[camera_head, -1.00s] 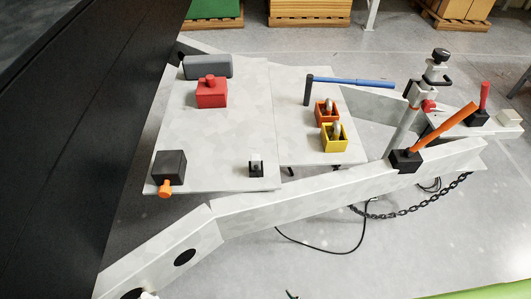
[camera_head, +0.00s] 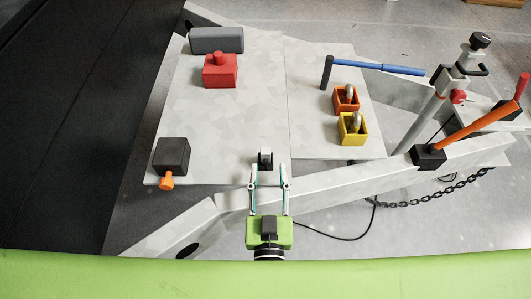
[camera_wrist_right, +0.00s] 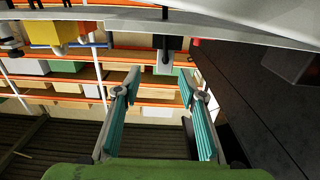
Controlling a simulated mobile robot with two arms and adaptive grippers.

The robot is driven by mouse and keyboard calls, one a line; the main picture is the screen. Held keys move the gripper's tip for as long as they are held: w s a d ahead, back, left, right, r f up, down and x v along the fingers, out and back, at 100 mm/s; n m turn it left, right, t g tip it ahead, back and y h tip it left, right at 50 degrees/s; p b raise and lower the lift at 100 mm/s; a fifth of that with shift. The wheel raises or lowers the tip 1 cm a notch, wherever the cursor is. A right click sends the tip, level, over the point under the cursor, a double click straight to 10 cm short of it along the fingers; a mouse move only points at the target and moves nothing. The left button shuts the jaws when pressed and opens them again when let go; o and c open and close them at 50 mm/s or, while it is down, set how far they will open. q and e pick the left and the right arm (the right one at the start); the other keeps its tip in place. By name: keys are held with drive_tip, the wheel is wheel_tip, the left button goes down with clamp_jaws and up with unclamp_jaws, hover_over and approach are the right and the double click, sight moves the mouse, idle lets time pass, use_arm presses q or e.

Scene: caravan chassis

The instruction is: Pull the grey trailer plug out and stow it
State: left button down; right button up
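A small black fixture (camera_head: 265,153) with a pale grey middle stands at the near edge of the pale deck (camera_head: 225,120); I cannot tell if this grey part is the plug. My right gripper (camera_head: 269,172) is open and empty, its fingertips just short of the fixture in the head view. In the right wrist view, which looks upside down, the fixture (camera_wrist_right: 166,45) lies beyond the open fingers (camera_wrist_right: 157,85). A black box (camera_head: 172,155) with an orange knob sits at the deck's near left corner. My left gripper is not in view.
A grey rounded block (camera_head: 216,40) and a red box (camera_head: 220,73) stand at the back left. Orange (camera_head: 346,98) and yellow (camera_head: 352,130) boxes and a blue-handled tool (camera_head: 375,66) lie to the right. An orange lever (camera_head: 478,127) rises beyond. The deck's middle is clear.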

sight(265, 157)
drive_tip(key=shift+w, duration=1.05)
drive_tip(key=shift+w+a, duration=0.15)
drive_tip(key=shift+w, duration=0.45)
drive_tip(key=w, duration=0.4)
drive_tip(key=shift+w+a, duration=0.15)
drive_tip(key=shift+a, duration=0.1)
drive_tip(key=shift+c, duration=0.5)
clamp_jaws()
